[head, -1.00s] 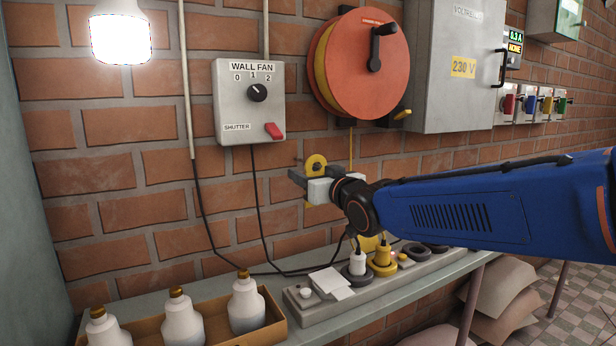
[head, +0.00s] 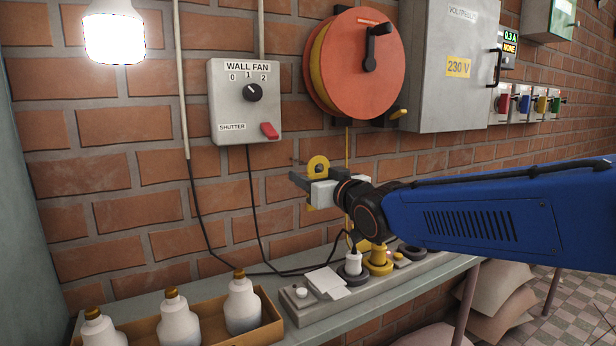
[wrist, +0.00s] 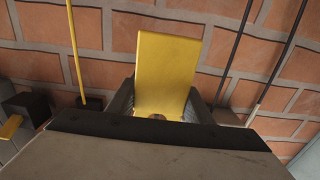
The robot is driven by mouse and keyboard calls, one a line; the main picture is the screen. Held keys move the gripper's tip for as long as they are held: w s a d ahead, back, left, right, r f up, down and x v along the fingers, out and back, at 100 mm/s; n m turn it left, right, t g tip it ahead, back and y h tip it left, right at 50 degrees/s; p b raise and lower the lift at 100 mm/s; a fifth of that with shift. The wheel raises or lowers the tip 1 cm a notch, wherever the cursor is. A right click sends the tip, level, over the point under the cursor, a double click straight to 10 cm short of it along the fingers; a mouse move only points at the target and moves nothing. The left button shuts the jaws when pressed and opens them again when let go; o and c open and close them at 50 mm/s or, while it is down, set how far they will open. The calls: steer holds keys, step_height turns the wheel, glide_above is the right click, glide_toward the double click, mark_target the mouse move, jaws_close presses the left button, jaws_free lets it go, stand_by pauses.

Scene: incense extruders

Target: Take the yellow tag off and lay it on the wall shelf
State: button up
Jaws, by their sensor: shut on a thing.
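The yellow tag (head: 317,163) is held in my gripper (head: 309,180), in front of the brick wall below the wall fan box and the reel. Its rounded top with a hole sticks up above the jaws in the head view, and a little yellow shows below them. In the wrist view the tag (wrist: 168,72) stands out as a flat yellow plate between the two dark fingers (wrist: 165,102). My gripper is shut on it. The wall shelf (head: 415,288) lies below my gripper. I cannot tell whether the tag still touches anything on the wall.
A power strip (head: 318,306) with a white plug (head: 353,262) and a yellow plug (head: 379,262) lies on the shelf. A box (head: 268,331) of white bottles stands at left. Cables hang on the wall. A narrow shelf strip along the front edge is bare.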

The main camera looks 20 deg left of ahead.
steer(key=shift+v, duration=1.4)
steer(key=shift+r, duration=0.1)
steer(key=shift+d, duration=0.1)
